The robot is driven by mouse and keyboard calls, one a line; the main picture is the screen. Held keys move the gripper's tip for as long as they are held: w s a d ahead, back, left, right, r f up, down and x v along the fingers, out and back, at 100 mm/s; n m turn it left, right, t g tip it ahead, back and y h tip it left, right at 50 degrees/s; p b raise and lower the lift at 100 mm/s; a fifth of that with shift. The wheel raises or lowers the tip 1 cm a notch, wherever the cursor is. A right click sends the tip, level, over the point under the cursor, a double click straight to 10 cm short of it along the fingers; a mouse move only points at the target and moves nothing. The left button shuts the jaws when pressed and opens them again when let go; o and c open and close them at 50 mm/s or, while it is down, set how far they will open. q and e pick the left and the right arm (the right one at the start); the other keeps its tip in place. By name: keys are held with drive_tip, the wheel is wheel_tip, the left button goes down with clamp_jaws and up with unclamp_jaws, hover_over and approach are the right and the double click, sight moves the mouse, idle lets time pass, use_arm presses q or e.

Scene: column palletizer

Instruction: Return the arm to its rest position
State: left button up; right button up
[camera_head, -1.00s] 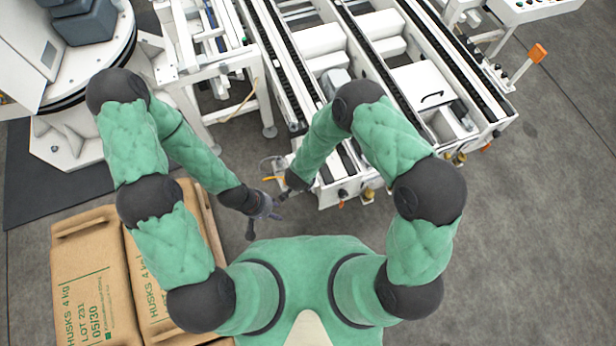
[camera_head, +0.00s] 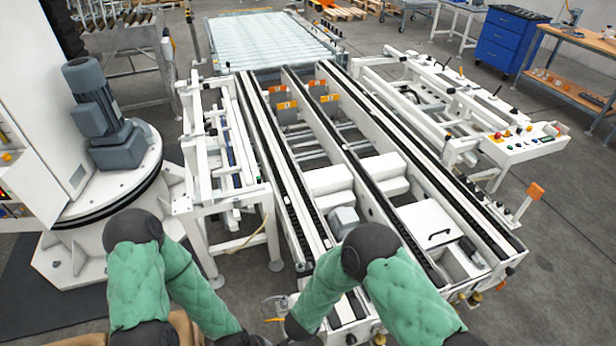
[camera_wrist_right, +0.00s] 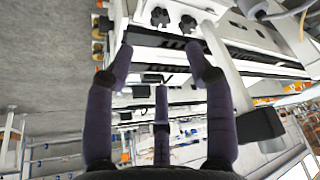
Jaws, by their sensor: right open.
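My two green-sleeved arms reach in from the bottom of the head view, in front of the conveyor frame. My left arm (camera_head: 160,280) is bent at the lower left; its gripper lies below the picture edge. My right arm (camera_head: 385,285) is bent at the lower middle, its forearm slanting down to the left; its gripper is cut off at the bottom edge. In the right wrist view my right gripper (camera_wrist_right: 161,75) has its dark fingers spread apart, with nothing between them. Parts of the white machine frame show beyond the fingers.
The white conveyor (camera_head: 340,180) with black chain rails fills the middle, its near end close to my right arm. A round machine base (camera_head: 110,190) with a grey motor (camera_head: 100,115) stands at the left. A control panel (camera_head: 525,142) is at the right. Grey floor (camera_head: 560,270) is clear at the lower right.

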drive_tip(key=s+d+n+g+y, duration=0.1)
drive_tip(key=s+d+g+y, duration=0.3)
drive_tip(key=s+d, duration=0.4)
drive_tip(key=s+f+y, duration=0.1)
drive_tip(key=s, duration=0.2)
drive_tip(key=shift+d, duration=0.2)
idle(1.6)
